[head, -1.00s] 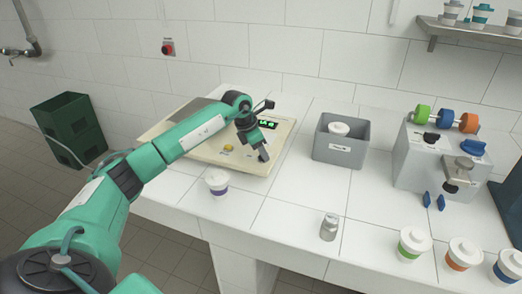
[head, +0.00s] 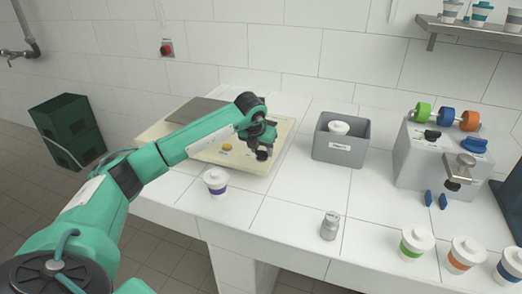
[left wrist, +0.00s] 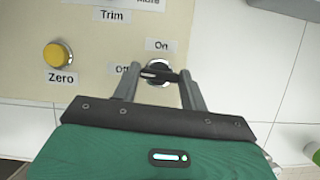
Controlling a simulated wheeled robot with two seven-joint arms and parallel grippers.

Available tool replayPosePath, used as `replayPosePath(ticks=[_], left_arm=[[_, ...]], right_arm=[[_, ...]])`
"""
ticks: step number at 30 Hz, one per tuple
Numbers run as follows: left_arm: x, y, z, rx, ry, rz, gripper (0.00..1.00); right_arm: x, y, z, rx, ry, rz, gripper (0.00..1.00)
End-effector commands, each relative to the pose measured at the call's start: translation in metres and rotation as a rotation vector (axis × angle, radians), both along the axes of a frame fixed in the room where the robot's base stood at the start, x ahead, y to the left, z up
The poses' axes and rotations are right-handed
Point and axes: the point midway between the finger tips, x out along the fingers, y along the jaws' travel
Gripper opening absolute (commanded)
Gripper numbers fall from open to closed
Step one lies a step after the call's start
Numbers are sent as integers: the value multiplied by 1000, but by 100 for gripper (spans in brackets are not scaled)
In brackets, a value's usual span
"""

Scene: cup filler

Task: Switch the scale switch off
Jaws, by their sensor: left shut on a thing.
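The beige scale (head: 250,165) sits at the left of the counter, and its panel (left wrist: 30,25) fills the upper left of the left wrist view. The round scale switch (left wrist: 158,72) has "On" above it and "Off" to its left. My left gripper (head: 262,155) is over the scale's front right part. In the left wrist view its two fingers (left wrist: 157,76) are on either side of the switch's dark lever, shut on it. The lever lies roughly sideways; its exact setting is hard to tell. The gripper hides the switch in the head view. My right gripper is not in view.
A yellow Zero button (left wrist: 57,54) is left of the switch. A purple-banded cup (head: 215,181) stands before the scale. A grey bin (head: 340,145) is to the right, with a metal jar (head: 330,226) in front and a grey machine (head: 420,165) farther right.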

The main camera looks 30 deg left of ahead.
Motion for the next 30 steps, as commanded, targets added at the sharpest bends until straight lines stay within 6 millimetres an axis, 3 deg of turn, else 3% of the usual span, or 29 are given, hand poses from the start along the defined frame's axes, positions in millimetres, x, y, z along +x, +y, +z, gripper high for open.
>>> replayPosePath(ticks=[11, 21, 22, 24, 25, 30], left_arm=[[1, 0, 1, 0, -1, 74, 21], [1, 0, 1, -1, -1, 76, 21], [1, 0, 1, -1, -1, 76, 48], [1, 0, 1, -1, -1, 75, 61], [0, 0, 1, -1, -1, 75, 65], [0, 0, 1, -1, 0, 74, 65]], right_arm=[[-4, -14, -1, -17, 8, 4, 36], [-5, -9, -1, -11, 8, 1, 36], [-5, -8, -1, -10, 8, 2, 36], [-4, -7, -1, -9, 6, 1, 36], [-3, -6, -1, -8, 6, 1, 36], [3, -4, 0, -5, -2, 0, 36]])
